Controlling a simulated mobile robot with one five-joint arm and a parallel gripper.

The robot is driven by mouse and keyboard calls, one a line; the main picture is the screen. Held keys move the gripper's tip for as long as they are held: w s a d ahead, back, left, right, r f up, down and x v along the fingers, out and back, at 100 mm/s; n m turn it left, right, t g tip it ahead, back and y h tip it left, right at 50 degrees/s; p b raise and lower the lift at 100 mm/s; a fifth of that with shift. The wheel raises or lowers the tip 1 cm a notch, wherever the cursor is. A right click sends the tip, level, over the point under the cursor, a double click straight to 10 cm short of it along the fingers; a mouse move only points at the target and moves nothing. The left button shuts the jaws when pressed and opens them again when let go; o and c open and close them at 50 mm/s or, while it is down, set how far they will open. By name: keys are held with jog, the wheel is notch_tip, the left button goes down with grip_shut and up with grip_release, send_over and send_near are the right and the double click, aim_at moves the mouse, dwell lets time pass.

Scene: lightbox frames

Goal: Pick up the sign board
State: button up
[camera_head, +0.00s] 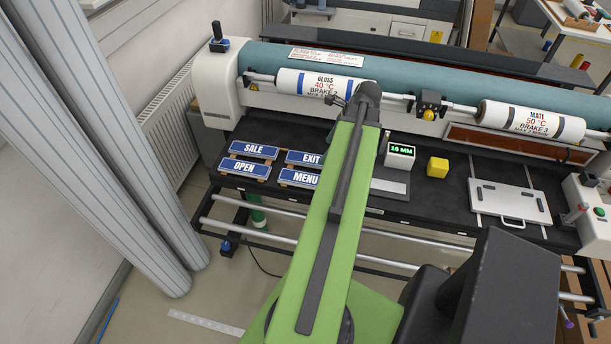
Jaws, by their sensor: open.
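Several small blue sign boards with white lettering lie on the black bed of the machine, left of my green arm. The SALE board (254,150) is at the back left and the OPEN board (245,168) is in front of it. The EXIT board (304,158) is at the back right, with the MENU board (299,178) in front of it. The boards rest on small brown supports. My arm's upper end passes close to the right ends of EXIT and MENU in the picture. My gripper cannot be made out beyond the arm.
A white block reading 16 MM (400,156), a yellow cube (437,167) and a grey plate with a handle (509,201) stand right of my arm. Metal rails (300,236) run along the front.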

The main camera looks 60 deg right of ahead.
jog(key=b, duration=1.2)
send_over(305, 178)
jog(key=s+d, duration=0.1)
jog(key=s, duration=0.2)
notch_tip(305, 178, down, 12)
jog(key=shift+d+r, duration=0.15)
jog(key=shift+r, duration=0.05)
jog(key=shift+w+p, duration=0.1)
jog(key=shift+p, duration=0.2)
jog(key=b+x, duration=0.5)
jog(key=shift+f, duration=0.1)
jog(key=shift+w+a, duration=0.1)
jog(key=shift+a, duration=0.1)
jog(key=c, duration=1.6)
jog(key=shift+o, duration=0.2)
jog(key=shift+r+p, duration=0.3)
jog(key=shift+p, duration=0.05)
